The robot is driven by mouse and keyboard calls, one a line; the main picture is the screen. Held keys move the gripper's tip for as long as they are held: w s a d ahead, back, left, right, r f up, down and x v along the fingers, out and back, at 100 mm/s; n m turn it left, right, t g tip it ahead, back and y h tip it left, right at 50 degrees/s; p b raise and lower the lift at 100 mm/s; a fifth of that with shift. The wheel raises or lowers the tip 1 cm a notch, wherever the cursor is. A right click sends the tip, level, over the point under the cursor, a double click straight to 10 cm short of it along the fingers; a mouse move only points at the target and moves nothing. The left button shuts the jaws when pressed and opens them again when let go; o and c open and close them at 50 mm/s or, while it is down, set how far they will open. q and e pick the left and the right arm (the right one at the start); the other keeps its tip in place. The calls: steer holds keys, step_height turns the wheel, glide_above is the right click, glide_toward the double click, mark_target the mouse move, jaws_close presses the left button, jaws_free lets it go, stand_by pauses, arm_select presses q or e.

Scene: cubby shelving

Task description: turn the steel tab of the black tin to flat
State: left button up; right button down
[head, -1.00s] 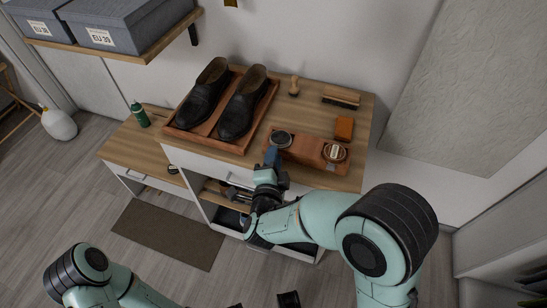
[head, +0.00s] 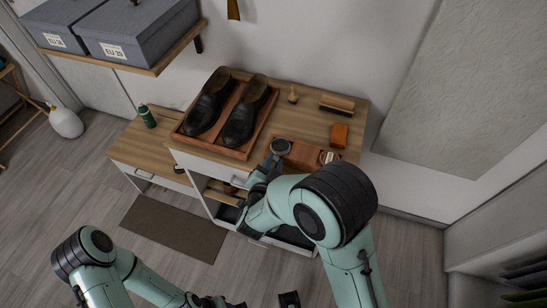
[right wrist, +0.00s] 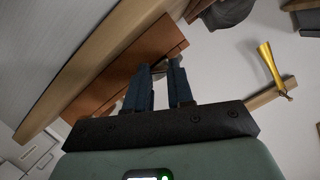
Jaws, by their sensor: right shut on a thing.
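The black tin (head: 280,146), a round dark tin with a paler lid, sits at the left end of the reddish-brown tray (head: 302,152) on the cabinet top. My right gripper (head: 272,161) is at the tin's near side, its blue fingers coming in from the front. In the right wrist view the two fingers (right wrist: 160,85) are close together, with a small grey part (right wrist: 160,69) at their tips. The steel tab is too small and too covered by the fingers for its angle to be told.
Black shoes (head: 239,122) stand in a wooden tray behind left. A second tin (head: 329,157) is partly hidden by my right arm. An orange block (head: 339,134), a brush (head: 338,104) and a green bottle (head: 147,116) stand around. A shelf with grey boxes (head: 141,32) hangs upper left.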

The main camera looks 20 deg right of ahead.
steer(key=n+p, duration=0.2)
steer(key=p, duration=0.1)
steer(key=shift+w+a+r+n+g+h, duration=0.1)
steer(key=shift+r+n+g+h, duration=0.15)
steer(key=shift+n+g+h, duration=0.15)
arm_select(q)
steer(key=w+r+p, duration=0.1)
steer(key=w+r, duration=0.2)
steer(key=r, duration=0.3)
steer(key=shift+w+r+p, duration=0.2)
steer(key=shift+w+p, duration=0.1)
steer(key=shift+p, duration=0.05)
arm_select(e)
steer(key=shift+f+n+h, duration=0.2)
steer(key=shift+n+h, duration=0.1)
steer(key=shift+n, duration=0.6)
steer(key=shift+g, duration=0.3)
steer(key=c, duration=1)
jaws_free()
steer(key=shift+o, duration=0.2)
arm_select(q)
steer(key=shift+s+f+b, duration=0.6)
steer(key=shift+f+b, duration=0.05)
steer(key=shift+f, duration=0.2)
arm_select(e)
steer(key=v, duration=1.3)
steer(key=shift+s+a, duration=0.15)
steer(key=shift+s, duration=0.05)
